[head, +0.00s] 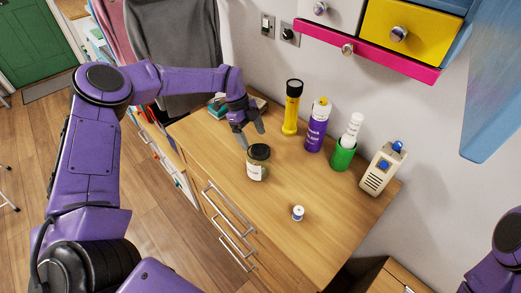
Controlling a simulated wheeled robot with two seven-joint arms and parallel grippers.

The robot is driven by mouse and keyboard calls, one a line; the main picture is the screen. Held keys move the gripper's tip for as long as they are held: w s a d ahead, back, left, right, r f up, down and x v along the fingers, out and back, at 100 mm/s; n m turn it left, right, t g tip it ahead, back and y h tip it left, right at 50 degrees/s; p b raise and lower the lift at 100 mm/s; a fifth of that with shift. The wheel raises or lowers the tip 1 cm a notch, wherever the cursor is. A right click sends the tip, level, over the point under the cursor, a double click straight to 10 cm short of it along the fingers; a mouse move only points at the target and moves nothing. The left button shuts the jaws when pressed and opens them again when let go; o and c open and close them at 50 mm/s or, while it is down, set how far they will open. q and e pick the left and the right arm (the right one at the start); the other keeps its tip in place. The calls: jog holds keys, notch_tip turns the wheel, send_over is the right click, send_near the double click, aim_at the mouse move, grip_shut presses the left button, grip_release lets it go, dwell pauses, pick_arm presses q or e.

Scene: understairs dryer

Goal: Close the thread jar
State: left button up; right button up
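A small jar (256,170) with a pale label stands upright on the wooden cabinet top, left of the middle. Its top is dark; I cannot tell whether that is a lid or the open mouth. A small white spool (298,213), with a blue patch on top, stands apart near the front right. My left gripper (251,136) points down just behind the jar, its dark fingers spread and nothing seen between them. My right gripper is out of view; only part of my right arm shows at the right edge.
A yellow flashlight (292,108), a purple bottle (316,128), a green cup (342,155) with a white item and a beige device (382,168) stand along the wall. Colourful drawers (405,30) hang above. The cabinet top (320,240) is bare around the spool.

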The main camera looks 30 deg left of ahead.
pick_arm(q)
jog(key=p+x, duration=0.1)
jog(key=x, duration=0.2)
jog(key=shift+d+f+p, duration=0.25)
jog(key=shift+d+p, duration=0.05)
jog(key=shift+d, duration=0.05)
jog(key=shift+f, duration=0.25)
jog(key=c, duration=0.8)
jog(key=shift+r, duration=0.15)
jog(key=shift+r+b, duration=2.65)
jog(key=shift+r, duration=6.3)
